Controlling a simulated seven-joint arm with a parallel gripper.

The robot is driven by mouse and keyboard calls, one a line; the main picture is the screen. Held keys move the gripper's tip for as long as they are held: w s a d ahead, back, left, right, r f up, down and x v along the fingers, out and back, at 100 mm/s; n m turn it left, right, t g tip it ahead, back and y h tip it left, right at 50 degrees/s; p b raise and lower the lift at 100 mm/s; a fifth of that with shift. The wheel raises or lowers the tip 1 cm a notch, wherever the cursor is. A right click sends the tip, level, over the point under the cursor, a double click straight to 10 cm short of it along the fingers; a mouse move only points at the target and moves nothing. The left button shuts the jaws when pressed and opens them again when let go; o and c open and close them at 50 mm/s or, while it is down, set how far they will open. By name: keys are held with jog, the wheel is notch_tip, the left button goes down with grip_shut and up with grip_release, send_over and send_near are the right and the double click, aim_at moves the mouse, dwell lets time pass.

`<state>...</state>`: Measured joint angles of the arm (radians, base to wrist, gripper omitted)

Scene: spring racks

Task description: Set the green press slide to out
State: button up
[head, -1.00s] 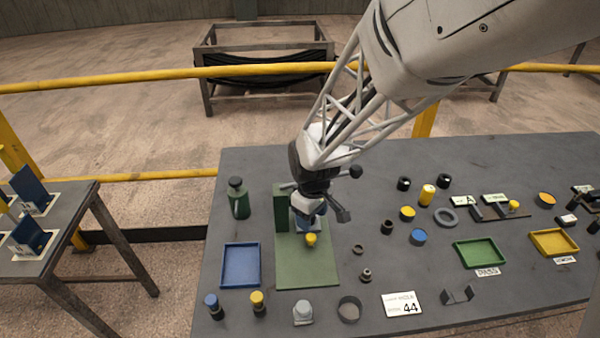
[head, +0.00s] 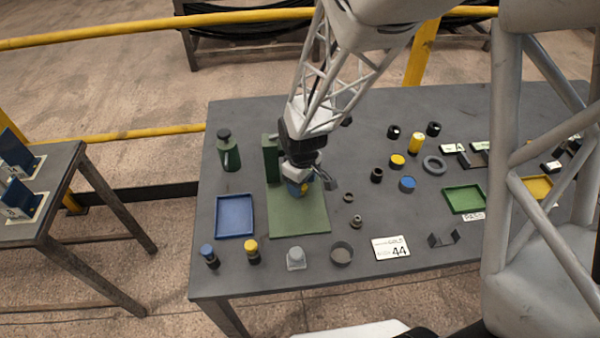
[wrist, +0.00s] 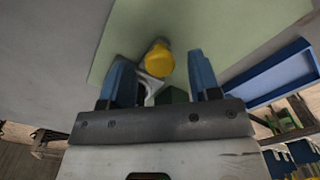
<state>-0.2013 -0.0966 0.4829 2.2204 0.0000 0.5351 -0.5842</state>
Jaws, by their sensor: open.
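The green press has a flat green base plate (head: 300,222) and an upright green block (head: 271,158) at its back left. A yellow knob (wrist: 158,60) stands over the plate, with a pale metal part beside it. The knob also shows partly in the head view (head: 304,188), below my gripper (head: 299,186). In the wrist view, my gripper's blue fingers (wrist: 162,82) are apart, with the knob just beyond and between their tips. I cannot tell whether either finger touches it. My gripper and wrist hide most of the slide, so its position is unclear.
A blue tray (head: 235,217) lies left of the plate and a green bottle (head: 228,150) stands behind the tray. Small fittings (head: 356,221) stand to the right. A card marked 44 (head: 391,248) lies front right.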

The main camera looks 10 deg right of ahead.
jog(key=shift+f, duration=0.4)
grip_shut()
jog(key=shift+s, duration=5.55)
grip_release()
jog(key=shift+r, duration=0.15)
notch_tip(320, 180, up, 8)
jog(key=shift+f, duration=0.25)
